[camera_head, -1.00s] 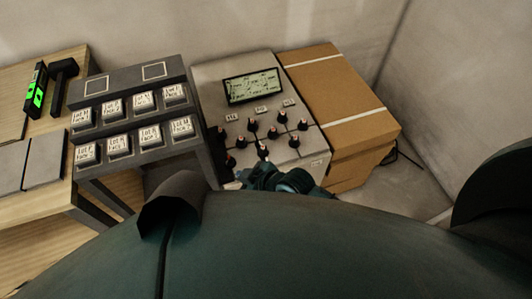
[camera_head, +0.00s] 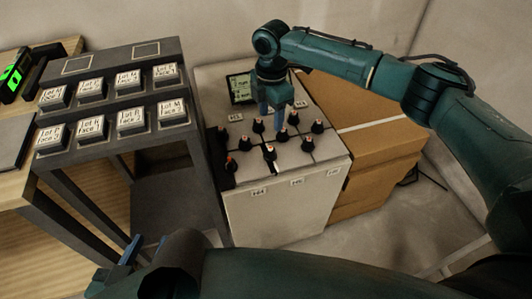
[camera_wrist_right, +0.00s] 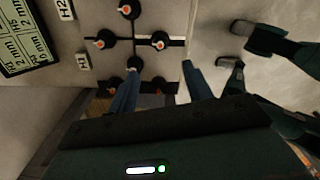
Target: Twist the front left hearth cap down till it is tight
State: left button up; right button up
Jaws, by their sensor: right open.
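Several black caps with orange-red tops stand along the dark joints of the pale tiled hearth block (camera_head: 280,208). Toward its front left are a cap (camera_head: 245,143) and another at the left edge (camera_head: 231,164); I cannot tell for certain which is the front left hearth cap. My right gripper (camera_head: 273,132) points down over the middle caps, open.
A dark rack (camera_head: 110,101) with several lettered blocks stands left of the hearth. A cardboard box (camera_head: 372,160) stands close on its right. A screen (camera_head: 240,88) lies at the hearth's back, partly behind my right arm. A wooden bench (camera_head: 75,225) is at far left.

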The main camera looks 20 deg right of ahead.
aim_at(271, 147)
notch_tip(271, 147, down, 13)
jog(key=b, duration=0.3)
pick_arm(q)
jog(key=f, duration=0.1)
jog(key=d+f, duration=0.1)
jog(key=f+m, duration=0.1)
jog(key=shift+w+d+f+g, duration=0.15)
jog(key=shift+w+g, duration=0.15)
jog(key=shift+w, duration=0.05)
pick_arm(e)
jog(key=shift+c, duration=0.2)
jog(key=c, duration=0.9)
